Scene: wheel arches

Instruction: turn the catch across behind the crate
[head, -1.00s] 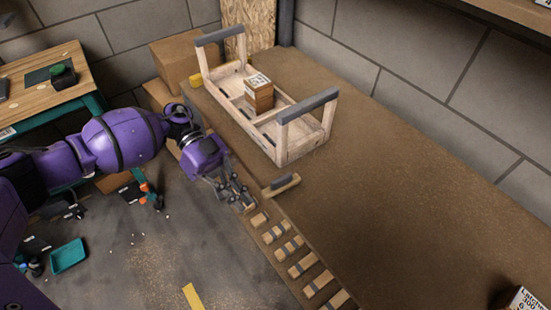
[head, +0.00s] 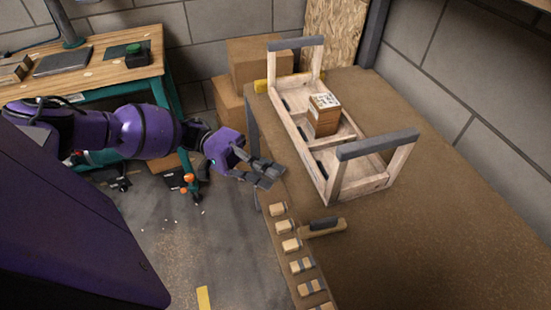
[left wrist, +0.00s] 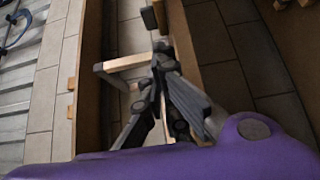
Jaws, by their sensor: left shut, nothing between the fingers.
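The crate (head: 333,183) is an open pale wooden frame with a grey-padded bar at each end. It stands on the brown wheel-arch top. The catch (head: 322,228) is a short wooden bar with a dark grip on top. It lies just off the crate's near left corner, roughly parallel to the crate's near end, with a small gap. My left gripper (head: 268,175) is shut and empty beside the arch's left edge, left of the crate and up-left of the catch, apart from both. Its fingers also show in the left wrist view (left wrist: 178,105). My right gripper is out of view.
A small box (head: 323,120) sits in the crate. Several wooden blocks (head: 291,246) line the arch's left edge. A workbench (head: 105,58) stands at the upper left, with cardboard boxes (head: 258,62) behind the arch. The arch top (head: 430,235) is bare at the lower right.

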